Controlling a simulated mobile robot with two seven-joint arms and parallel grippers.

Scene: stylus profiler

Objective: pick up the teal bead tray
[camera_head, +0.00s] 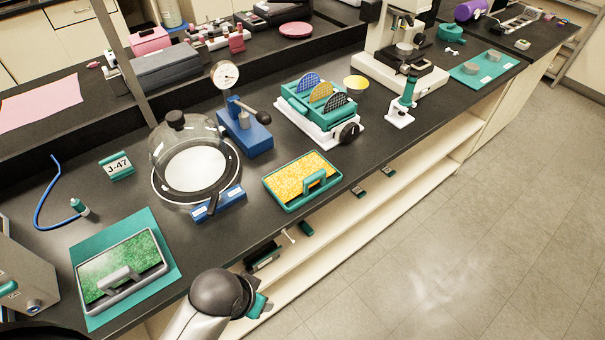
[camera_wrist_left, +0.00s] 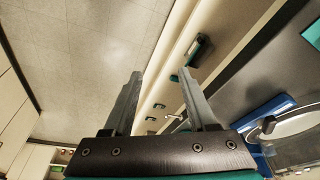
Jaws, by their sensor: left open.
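The teal bead tray (camera_head: 302,181) lies flat on the black bench near its front edge. It is filled with yellow beads and has a teal handle standing across it. My left gripper (camera_head: 262,305) is low in the head view, off the bench's front edge, below and left of the tray and apart from it. Its fingers are mostly hidden there. In the left wrist view my left gripper (camera_wrist_left: 160,80) is open and empty, with shelf and floor behind its fingers. I cannot make out the bead tray in that view.
A glass desiccator (camera_head: 190,160) with a blue front clamp stands left of the tray. A blue gauge stand (camera_head: 245,130) and a teal wafer rack (camera_head: 320,110) stand behind it. A grey tray of green beads (camera_head: 122,272) sits on a teal mat (camera_head: 165,245) at left.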

